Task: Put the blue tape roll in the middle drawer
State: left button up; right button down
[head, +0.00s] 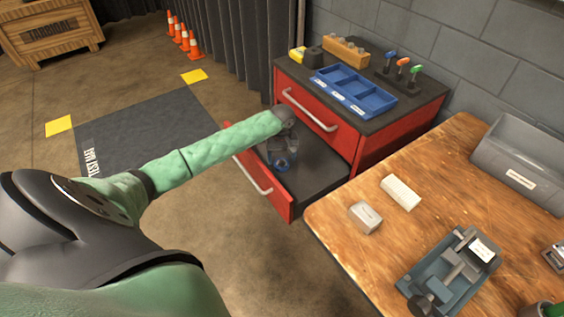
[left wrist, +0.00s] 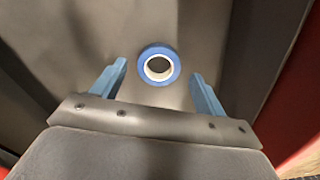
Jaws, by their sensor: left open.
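The red tool cabinet (head: 396,134) has its upper drawer (head: 318,118) shut. The drawer below it (head: 322,172) is pulled out, with a dark grey inside. The blue tape roll (head: 281,164) lies inside this open drawer. In the left wrist view the roll (left wrist: 175,67) is a blue ring with a white core, flat on the dark drawer floor. My left gripper (head: 283,150) reaches down into the drawer over the roll. Its light blue fingers (left wrist: 160,74) are open, with the roll between and just beyond their tips, apart from both. My right gripper is not in view.
A wooden workbench (head: 335,215) stands right of the drawer, holding a grey bin (head: 525,155), a vise (head: 450,272) and two pale blocks. A blue divided tray (head: 355,93) and screwdrivers are on the cabinet top. The floor left of the drawer is clear.

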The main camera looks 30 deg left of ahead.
pick_arm(q)
notch_tip(320, 180, up, 9)
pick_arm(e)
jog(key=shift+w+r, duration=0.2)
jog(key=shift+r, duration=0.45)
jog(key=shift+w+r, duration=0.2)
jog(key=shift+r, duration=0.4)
pick_arm(q)
jog(key=shift+r, duration=0.1)
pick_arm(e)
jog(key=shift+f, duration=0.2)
